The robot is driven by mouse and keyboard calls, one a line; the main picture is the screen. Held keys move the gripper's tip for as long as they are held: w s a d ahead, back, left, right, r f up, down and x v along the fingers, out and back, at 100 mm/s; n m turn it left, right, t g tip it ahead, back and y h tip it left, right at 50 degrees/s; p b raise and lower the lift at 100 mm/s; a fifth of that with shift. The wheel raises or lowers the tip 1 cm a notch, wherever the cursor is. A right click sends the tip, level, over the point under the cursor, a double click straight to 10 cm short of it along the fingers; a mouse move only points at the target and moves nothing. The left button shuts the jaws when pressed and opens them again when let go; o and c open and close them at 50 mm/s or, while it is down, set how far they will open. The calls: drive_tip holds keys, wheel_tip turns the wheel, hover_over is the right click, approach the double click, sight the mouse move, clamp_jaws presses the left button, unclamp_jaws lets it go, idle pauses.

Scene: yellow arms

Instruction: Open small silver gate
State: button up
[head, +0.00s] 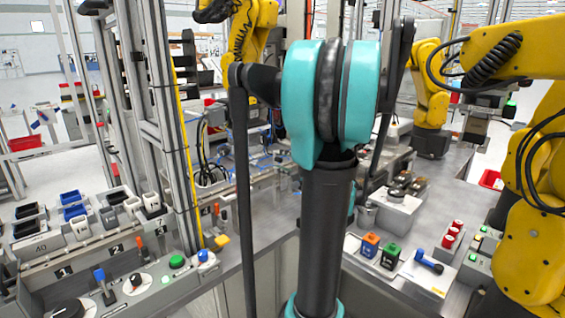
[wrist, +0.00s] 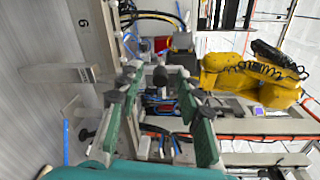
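My gripper (wrist: 159,78) shows in the wrist view with its two green and grey fingers spread apart. It is open, and I see nothing clamped between the fingers. Beyond the gap are a dark rounded part, blue and dark cables and silver metal pieces. I cannot pick out the small silver gate with certainty in either view. A pale metal post (wrist: 87,35) with a number label stands to the left of the fingers. In the head view my own arm covers the middle, and my gripper is not visible there.
Yellow robot arms stand at the right (head: 532,245) and back (head: 430,90); another is in the wrist view (wrist: 235,75). A metal counter (head: 440,185) carries orange and green blocks (head: 370,245). A control bench with knobs and buttons (head: 130,290) is at left.

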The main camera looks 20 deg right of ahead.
drive_tip(key=shift+s, duration=0.1)
drive_tip(key=v, duration=1.2)
drive_tip(key=shift+d+f, duration=0.1)
